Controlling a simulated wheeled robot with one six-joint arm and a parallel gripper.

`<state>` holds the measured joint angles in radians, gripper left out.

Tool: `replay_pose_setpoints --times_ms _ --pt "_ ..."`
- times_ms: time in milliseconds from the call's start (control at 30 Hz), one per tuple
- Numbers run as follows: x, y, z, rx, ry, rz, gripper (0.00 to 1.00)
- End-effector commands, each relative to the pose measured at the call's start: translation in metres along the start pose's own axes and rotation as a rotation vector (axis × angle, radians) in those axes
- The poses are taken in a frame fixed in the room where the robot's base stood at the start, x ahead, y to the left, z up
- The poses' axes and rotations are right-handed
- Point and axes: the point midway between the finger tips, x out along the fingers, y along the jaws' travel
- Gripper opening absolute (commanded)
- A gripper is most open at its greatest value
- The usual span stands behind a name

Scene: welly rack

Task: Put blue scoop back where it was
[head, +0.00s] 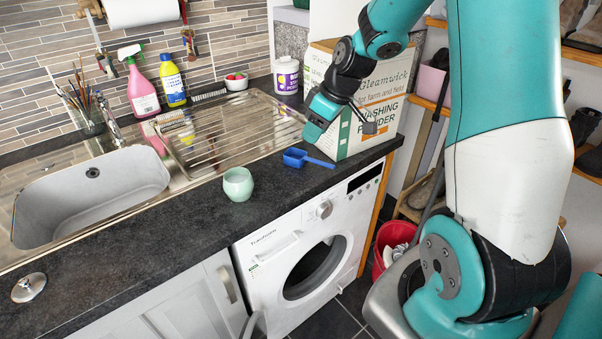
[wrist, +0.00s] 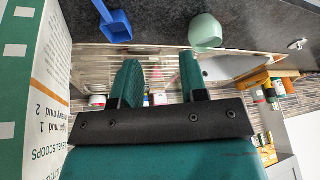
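The blue scoop (head: 303,158) lies on the dark worktop (head: 160,228), in front of the washing powder box (head: 362,134). In the wrist view the scoop (wrist: 117,27) is at the top, beyond my fingertips and apart from them. My gripper (head: 313,131) is above the worktop by the left side of the box, just above and behind the scoop. In the wrist view my gripper (wrist: 160,74) has its two teal fingers apart with nothing between them. The printed side of the box (wrist: 38,90) fills the left of the wrist view.
A pale green cup (head: 238,184) stands left of the scoop. The worktop's front edge is above the washing machine (head: 300,245). Bare worktop lies around the scoop.

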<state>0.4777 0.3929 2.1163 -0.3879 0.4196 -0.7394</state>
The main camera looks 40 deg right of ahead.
Motion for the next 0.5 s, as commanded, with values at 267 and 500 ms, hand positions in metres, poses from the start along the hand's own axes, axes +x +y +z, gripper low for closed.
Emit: replay_pose_setpoints --times_ms 267,500 --pt "-0.070 -0.250 -0.005 -0.080 -0.106 -0.205 0.40" --pt "-0.101 -0.332 0.052 -0.102 -0.195 -0.267 0.40"
